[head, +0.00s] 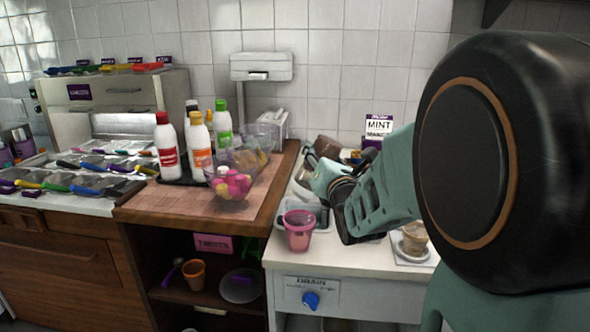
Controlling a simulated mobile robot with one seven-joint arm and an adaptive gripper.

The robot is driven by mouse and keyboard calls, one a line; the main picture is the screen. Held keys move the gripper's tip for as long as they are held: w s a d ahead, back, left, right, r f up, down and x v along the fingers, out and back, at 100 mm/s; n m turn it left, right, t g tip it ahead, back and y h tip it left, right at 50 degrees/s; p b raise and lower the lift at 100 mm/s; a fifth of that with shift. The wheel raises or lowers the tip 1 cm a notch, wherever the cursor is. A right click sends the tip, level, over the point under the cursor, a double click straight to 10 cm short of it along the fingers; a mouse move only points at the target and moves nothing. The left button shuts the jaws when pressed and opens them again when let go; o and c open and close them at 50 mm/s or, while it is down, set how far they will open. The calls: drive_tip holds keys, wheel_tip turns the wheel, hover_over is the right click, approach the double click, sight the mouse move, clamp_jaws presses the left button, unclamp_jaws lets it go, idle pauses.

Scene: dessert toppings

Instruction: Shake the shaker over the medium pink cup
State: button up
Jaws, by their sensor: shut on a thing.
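The medium pink cup (299,232) stands upright and open at the front left of the white counter. My gripper (308,168) reaches in from the right, behind and above the cup and apart from it. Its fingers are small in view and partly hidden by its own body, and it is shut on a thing. A brown, rounded thing (325,147) shows just behind the gripper and looks like the shaker. Its lower part is hidden, and its exact tilt and the grip on it are hard to tell.
A brown cup (415,238) stands on a small tray at the right of the counter, near my arm. A MINT sign (379,126) stands at the back. A bowl of colourful balls (232,183) and several bottles (166,146) are on the wooden counter at left.

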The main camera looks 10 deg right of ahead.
sight(324, 137)
drive_tip(key=shift+r+p, duration=2)
drive_tip(key=shift+r, duration=1.55)
drive_tip(key=shift+f, duration=0.15)
wheel_tip(324, 137, down, 8)
drive_tip(key=b, duration=0.8)
drive_tip(key=shift+r+p, duration=2.25)
drive_tip(key=shift+r, duration=1.85)
